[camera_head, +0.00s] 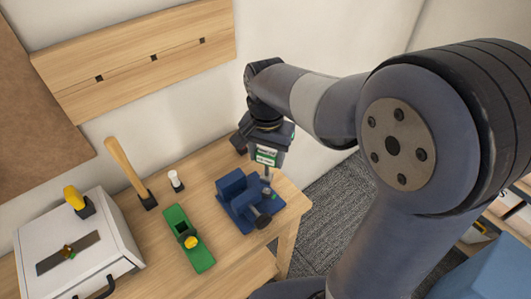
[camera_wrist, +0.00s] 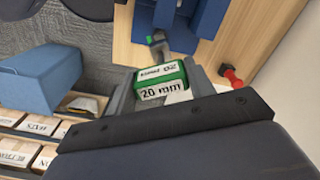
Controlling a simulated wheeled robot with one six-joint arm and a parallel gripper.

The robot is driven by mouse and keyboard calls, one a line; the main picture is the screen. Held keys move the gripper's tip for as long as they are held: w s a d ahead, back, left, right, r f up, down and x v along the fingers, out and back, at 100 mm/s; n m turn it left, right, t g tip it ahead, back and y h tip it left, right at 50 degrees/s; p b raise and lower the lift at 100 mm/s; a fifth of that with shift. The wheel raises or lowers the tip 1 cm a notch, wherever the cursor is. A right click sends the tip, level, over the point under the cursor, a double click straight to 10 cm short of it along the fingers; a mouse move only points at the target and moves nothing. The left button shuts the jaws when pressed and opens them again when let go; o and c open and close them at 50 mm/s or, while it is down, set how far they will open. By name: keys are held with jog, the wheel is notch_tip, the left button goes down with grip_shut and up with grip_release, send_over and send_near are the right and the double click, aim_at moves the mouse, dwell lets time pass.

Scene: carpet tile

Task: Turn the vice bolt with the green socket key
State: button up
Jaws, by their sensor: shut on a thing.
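My gripper (camera_head: 267,160) is shut on the green socket key (camera_head: 266,155), above the right end of the workbench. In the wrist view the key's green handle (camera_wrist: 163,84), with a white "20 mm" label, sits between the fingers. Its grey shank (camera_wrist: 158,42) points toward the blue vice (camera_wrist: 203,16). In the head view the vice (camera_head: 237,192) stands on the bench, and the shank reaches down to its right part. I cannot tell whether the socket is around the vice bolt; the bolt is not clearly visible.
On the wooden bench (camera_head: 222,168) are a green plane (camera_head: 186,240), a wooden-handled hammer (camera_head: 124,170), a small white-topped item (camera_head: 175,181) and a white case (camera_head: 70,250) at left. A red item (camera_wrist: 232,75) shows in the wrist view. Shelves with a blue bin (camera_wrist: 62,72) stand nearby.

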aim_at(265, 163)
jog(key=shift+s+a+r, duration=0.1)
jog(key=shift+s+r, duration=0.05)
jog(key=shift+f+b, duration=1.75)
jog(key=shift+f, duration=1.4)
jog(key=m+p, duration=0.1)
jog(key=m, duration=0.3)
jog(key=shift+r, duration=0.1)
jog(key=m+p, duration=0.1)
jog(key=m, duration=0.4)
jog(key=shift+m, duration=0.4)
jog(key=m, duration=0.4)
jog(key=m+p, duration=0.1)
jog(key=m, duration=0.4)
jog(key=shift+w, duration=0.2)
